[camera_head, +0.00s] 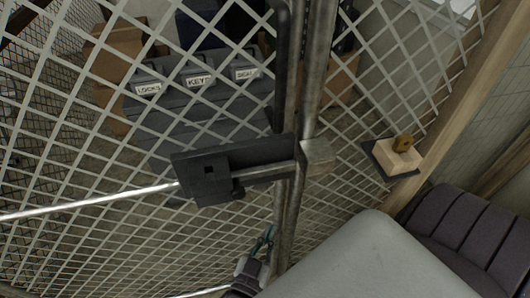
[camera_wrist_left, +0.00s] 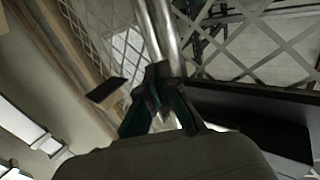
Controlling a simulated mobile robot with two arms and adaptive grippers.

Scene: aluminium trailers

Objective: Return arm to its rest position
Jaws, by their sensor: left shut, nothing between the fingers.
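My left gripper (camera_head: 264,240) shows small at the bottom middle of the head view, with its dark, teal-edged fingers pointing up. It is below the black latch (camera_head: 225,170) on the mesh gate, apart from it and close to the metal post (camera_head: 283,222). In the left wrist view the fingers of the gripper (camera_wrist_left: 160,75) are together with nothing between them, in front of the grey post (camera_wrist_left: 163,35). My right gripper is not in view. My light grey arm link hides the lower right of the head view.
A wire mesh fence (camera_head: 130,235) fills the left and middle. Behind it stand dark grey cases (camera_head: 195,105) labelled "LOCKS", "KEYS" and a third word, with cardboard boxes (camera_head: 115,60). A wooden block with a brass-coloured round piece (camera_head: 398,153) sits right of the latch, by a wooden beam (camera_head: 455,90).

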